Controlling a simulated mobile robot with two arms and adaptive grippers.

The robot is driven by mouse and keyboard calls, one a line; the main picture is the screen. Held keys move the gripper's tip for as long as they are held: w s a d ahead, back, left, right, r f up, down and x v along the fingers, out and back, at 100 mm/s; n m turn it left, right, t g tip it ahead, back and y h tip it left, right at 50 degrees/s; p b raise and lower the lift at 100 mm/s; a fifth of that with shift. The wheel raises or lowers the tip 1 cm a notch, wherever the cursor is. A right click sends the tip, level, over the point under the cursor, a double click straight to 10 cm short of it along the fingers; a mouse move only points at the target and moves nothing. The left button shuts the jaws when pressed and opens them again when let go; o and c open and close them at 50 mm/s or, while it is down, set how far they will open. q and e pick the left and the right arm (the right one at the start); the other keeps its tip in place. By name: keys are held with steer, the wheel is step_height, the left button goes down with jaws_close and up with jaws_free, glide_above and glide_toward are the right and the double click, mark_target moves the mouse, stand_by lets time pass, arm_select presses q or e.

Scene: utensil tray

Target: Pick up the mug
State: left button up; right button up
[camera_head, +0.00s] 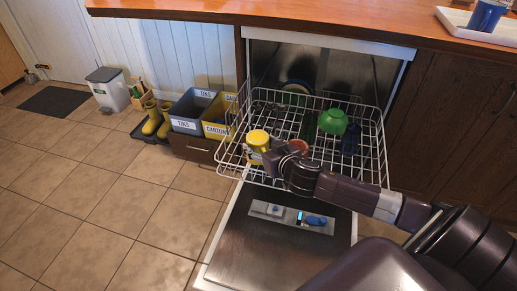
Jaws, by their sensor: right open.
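A yellow mug (258,138) sits at the left front of the white wire dishwasher rack (372,162). A green cup or bowl (332,121) stands in the rack farther back and to the right. A blue mug (487,14) stands on a white tray (455,22) on the counter at the upper right. My right gripper (270,156) reaches in from the lower right and is open, close beside the yellow mug. It covers part of the mug's lower right side; I cannot tell whether they touch. My left gripper is not in view.
The open dishwasher door (262,248) lies below the rack. An orange-brown item (299,145) and a plate edge (297,88) show in the rack. The wooden counter (330,22) runs above. Labelled bins (190,110) and yellow boots (152,120) stand left; the tiled floor is open.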

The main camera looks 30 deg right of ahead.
steer(key=c, duration=1)
steer(key=shift+r, duration=0.1)
steer(key=shift+c, duration=0.4)
steer(key=shift+r, duration=0.1)
